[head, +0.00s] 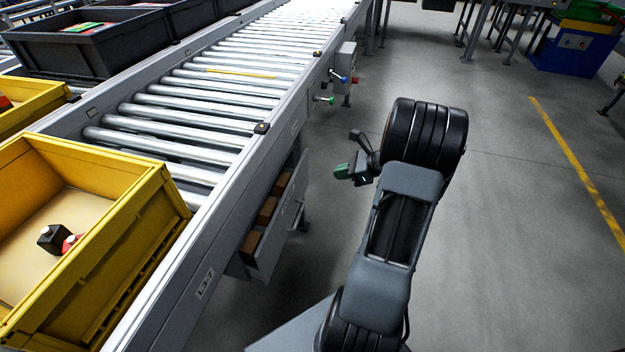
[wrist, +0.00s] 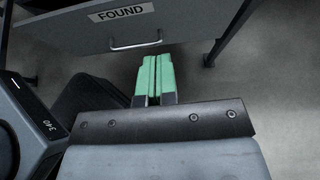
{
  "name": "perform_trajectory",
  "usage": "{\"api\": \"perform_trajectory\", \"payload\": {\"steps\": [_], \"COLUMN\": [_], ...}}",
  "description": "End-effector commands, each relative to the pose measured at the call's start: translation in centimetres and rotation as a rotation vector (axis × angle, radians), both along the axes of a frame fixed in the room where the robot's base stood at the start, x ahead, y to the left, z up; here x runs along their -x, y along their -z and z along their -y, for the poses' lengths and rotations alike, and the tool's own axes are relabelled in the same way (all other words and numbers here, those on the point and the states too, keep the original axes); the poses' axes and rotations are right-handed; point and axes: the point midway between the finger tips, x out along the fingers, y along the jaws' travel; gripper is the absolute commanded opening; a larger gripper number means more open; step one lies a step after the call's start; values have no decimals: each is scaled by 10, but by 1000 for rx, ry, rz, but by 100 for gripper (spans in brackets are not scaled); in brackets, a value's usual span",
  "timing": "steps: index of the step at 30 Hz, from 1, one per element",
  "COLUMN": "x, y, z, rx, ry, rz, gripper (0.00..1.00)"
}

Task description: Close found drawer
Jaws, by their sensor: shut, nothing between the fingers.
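The found drawer (head: 278,225) sticks out from under the roller conveyor in the head view, open, with brown boxes inside. In the wrist view its grey front (wrist: 75,35) carries a "FOUND" label and a silver bar handle (wrist: 136,44). My gripper (wrist: 153,64) has green fingers, shut together and empty, just below the handle's right end in the picture. I cannot tell whether the fingertips touch the front. In the head view my gripper (head: 342,171) is to the right of the drawer, with a gap between them.
The roller conveyor (head: 205,120) runs along the left. A yellow bin (head: 120,225) holding a black and a red item stands at its near end. A grey control box (head: 345,62) is on the conveyor's side. The floor (head: 510,230) on the right is clear.

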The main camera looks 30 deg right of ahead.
Motion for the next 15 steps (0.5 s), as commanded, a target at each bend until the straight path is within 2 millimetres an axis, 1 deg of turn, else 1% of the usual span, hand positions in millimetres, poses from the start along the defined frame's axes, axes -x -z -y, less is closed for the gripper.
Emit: {"api": "perform_trajectory", "payload": {"steps": [1, 4, 15], "x": [-2, -10, -54], "y": [6, 13, 49], "z": [1, -4, -45], "rx": [-13, -21, -18], "ry": [16, 25, 23], "rz": [0, 0, 0], "gripper": [0, 0, 0]}}
